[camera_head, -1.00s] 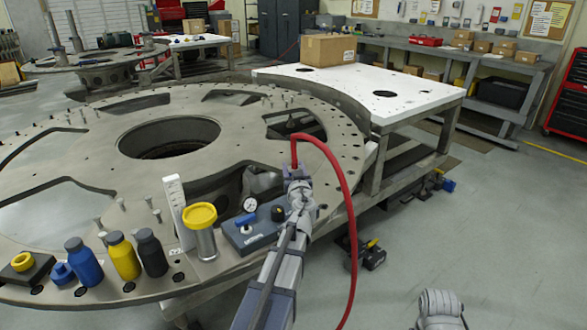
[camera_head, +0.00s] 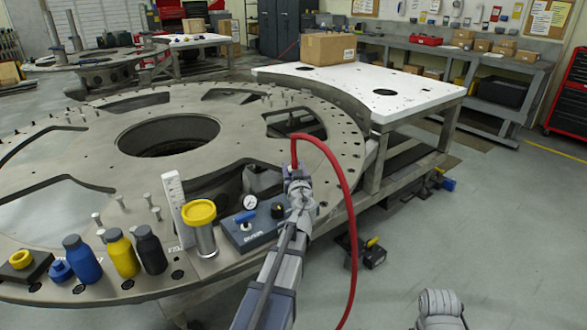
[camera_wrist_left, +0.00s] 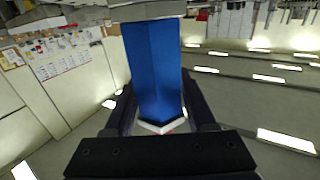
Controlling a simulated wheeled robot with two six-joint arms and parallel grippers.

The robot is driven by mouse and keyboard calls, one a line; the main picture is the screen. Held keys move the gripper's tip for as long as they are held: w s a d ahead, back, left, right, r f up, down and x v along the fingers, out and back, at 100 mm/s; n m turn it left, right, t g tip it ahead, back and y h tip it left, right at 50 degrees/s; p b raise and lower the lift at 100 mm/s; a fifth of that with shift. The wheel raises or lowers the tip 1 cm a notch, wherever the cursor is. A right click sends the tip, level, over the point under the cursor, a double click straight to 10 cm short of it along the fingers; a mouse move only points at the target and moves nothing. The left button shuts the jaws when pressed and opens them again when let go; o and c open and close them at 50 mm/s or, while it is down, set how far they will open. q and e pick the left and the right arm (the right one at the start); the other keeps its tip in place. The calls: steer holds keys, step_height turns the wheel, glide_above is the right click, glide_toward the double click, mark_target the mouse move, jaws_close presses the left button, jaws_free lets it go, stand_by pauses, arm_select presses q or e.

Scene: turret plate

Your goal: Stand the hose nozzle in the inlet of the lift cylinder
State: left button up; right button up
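My left gripper (camera_head: 298,188) reaches up from the bottom middle over the near right part of the turret plate. In the left wrist view its two dark fingers stand on either side of a blue faceted body with a pale end, which I take as the hose nozzle (camera_wrist_left: 154,70). The gripper is shut on it. A red hose (camera_head: 345,180) rises from the gripper and loops down to the right. A metal cylinder with a yellow cap (camera_head: 199,213), probably the lift cylinder, stands on the plate left of the gripper. I cannot make out its inlet.
A blue pump block with a gauge (camera_head: 249,228) sits between the cylinder and my left arm. Blue (camera_head: 82,262), yellow (camera_head: 122,256) and black (camera_head: 151,252) bottles stand to the left. The turret plate (camera_head: 80,135) has large cutouts.

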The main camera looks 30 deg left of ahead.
arm_select(q)
steer(key=o, duration=0.5)
steer(key=shift+c, duration=0.2)
steer(key=shift+s, duration=0.1)
steer(key=v, duration=0.7)
steer(key=shift+s+d, duration=0.25)
steer(key=shift+s, duration=0.05)
